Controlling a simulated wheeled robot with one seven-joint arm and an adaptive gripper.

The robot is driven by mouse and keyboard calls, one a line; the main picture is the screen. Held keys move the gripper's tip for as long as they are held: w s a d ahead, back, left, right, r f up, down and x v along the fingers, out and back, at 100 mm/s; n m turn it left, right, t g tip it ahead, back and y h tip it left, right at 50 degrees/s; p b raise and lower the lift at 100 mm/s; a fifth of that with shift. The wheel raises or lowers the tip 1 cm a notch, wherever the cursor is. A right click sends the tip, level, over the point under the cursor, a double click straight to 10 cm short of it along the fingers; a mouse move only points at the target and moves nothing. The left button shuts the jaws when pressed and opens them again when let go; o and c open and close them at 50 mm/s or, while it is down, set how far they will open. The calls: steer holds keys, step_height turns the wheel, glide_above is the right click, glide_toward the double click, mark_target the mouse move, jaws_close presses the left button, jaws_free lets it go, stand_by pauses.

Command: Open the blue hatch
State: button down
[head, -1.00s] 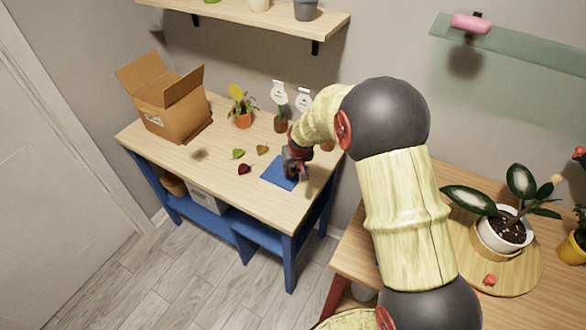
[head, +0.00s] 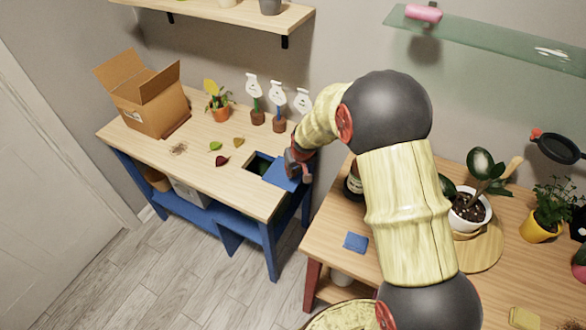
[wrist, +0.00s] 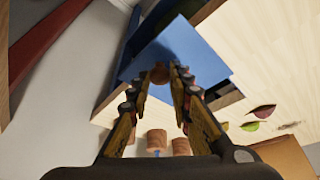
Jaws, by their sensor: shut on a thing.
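The blue hatch (head: 280,177) is a flat panel at the right end of the workbench top. A dark opening (head: 261,164) shows in the bench top along its left side, so the hatch stands partly open. In the wrist view the hatch (wrist: 180,48) fills the upper middle, with a small round brown knob (wrist: 160,73) on it. My gripper (head: 295,168) is over the hatch's right part. In the wrist view its fingertips (wrist: 159,80) close around the knob from both sides. In the head view the knob is hidden by my gripper.
The workbench (head: 190,145) also carries a cardboard box (head: 145,100), a potted plant (head: 219,110), several loose leaves and brown pots with white tags (head: 278,124). A second table (head: 330,235) stands close on the right, with a bottle, a blue sponge-like block (head: 355,242) and plants.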

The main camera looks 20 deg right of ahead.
steer(key=c, duration=1.7)
jaws_free()
steer(key=shift+o, duration=0.3)
steer(key=v, duration=1.2)
steer(key=shift+s+f, duration=0.1)
